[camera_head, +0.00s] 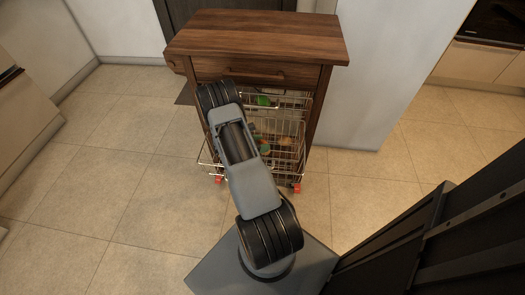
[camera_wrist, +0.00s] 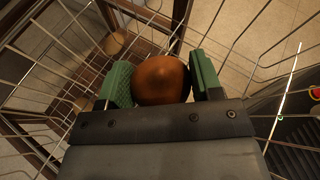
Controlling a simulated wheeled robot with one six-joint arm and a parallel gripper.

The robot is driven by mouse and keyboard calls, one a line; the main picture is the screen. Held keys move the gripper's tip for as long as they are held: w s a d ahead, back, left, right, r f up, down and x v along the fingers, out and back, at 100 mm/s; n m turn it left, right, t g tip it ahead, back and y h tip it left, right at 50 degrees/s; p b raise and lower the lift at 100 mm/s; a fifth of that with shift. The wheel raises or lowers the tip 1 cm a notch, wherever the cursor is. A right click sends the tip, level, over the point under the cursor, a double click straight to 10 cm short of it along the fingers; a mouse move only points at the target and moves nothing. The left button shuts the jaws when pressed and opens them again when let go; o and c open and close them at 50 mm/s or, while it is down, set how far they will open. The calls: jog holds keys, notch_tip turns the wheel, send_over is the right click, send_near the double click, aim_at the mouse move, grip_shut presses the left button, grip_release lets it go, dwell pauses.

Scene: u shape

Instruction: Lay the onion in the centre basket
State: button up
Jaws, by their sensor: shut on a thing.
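The onion (camera_wrist: 162,80) is round and orange-brown and sits between the two green pads of my gripper (camera_wrist: 161,84) in the wrist view. My gripper is shut on it. Wire basket bars surround the gripper and onion in that view, so they are at or inside a wire basket (camera_wrist: 232,32). In the head view my arm reaches over to the wire baskets (camera_head: 284,126) under the wooden cart top, and it hides part of them. I cannot tell from there which basket level the onion is at.
The wooden cart top (camera_head: 258,38) and its drawer (camera_head: 255,71) stand above the baskets. A bright green item (camera_head: 263,100) shows among the upper wires. A white wall panel (camera_head: 375,75) is close on the right. Tiled floor (camera_head: 110,170) is clear on the left.

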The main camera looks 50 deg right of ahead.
jog(key=shift+w+d+f+b, duration=0.25)
jog(key=shift+d+f, duration=0.3)
jog(key=shift+f, duration=0.15)
jog(key=shift+w+d+f+b, duration=0.1)
jog(key=shift+w+d+f, duration=0.15)
jog(key=shift+d+f, duration=0.35)
jog(key=shift+w+d+f+b, duration=0.15)
jog(key=shift+f+b, duration=0.6)
jog(key=shift+f, duration=1.15)
jog(key=shift+f, duration=0.15)
jog(key=shift+f+b, duration=0.15)
jog(key=shift+b, duration=0.15)
jog(key=o, duration=1)
jog(key=shift+c, duration=0.2)
